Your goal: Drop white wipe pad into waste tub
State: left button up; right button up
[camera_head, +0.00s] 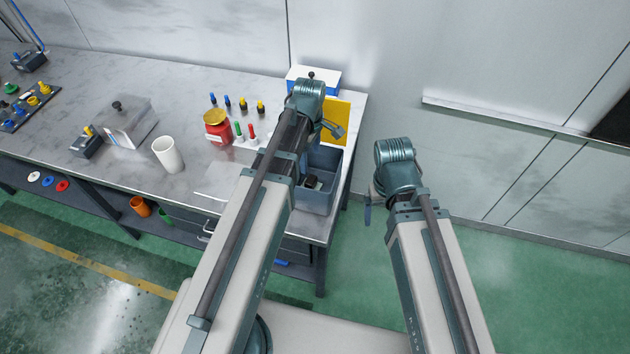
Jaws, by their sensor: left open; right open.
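A flat white sheet (214,183), possibly the wipe pad, lies near the bench's front edge, partly hidden by my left arm. A grey-blue open tub (318,201), which looks like the waste tub, stands at the bench's right end. A small dark item lies inside it, and my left arm hides its left part. My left gripper (335,131) is open above the tub's far side, with no pad visible in it. My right gripper (368,208) is open and empty, right of the bench and clear of the tub.
A red jar (217,127), a white cup (168,155) and several coloured spindles stand left of my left arm. A grey box (124,122) is further left. A yellow panel (337,121) and a blue-white box (325,80) stand behind the tub. Floor right of the bench is clear.

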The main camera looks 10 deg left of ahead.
pick_arm(q)
notch_tip(320, 180, up, 14)
jog(key=p, duration=1.3)
jog(key=shift+p, duration=0.35)
pick_arm(e)
notch_tip(320, 180, up, 14)
pick_arm(q)
jog(key=shift+f, duration=0.25)
pick_arm(e)
jog(key=shift+f, duration=0.2)
pick_arm(q)
notch_tip(320, 180, down, 13)
jog(key=b, duration=1.3)
jog(key=shift+f+b, duration=0.2)
jog(key=shift+b, duration=0.1)
pick_arm(e)
notch_tip(320, 180, down, 13)
jog(key=shift+f, duration=0.2)
pick_arm(q)
jog(key=shift+r, duration=0.2)
pick_arm(e)
jog(key=shift+r, duration=0.2)
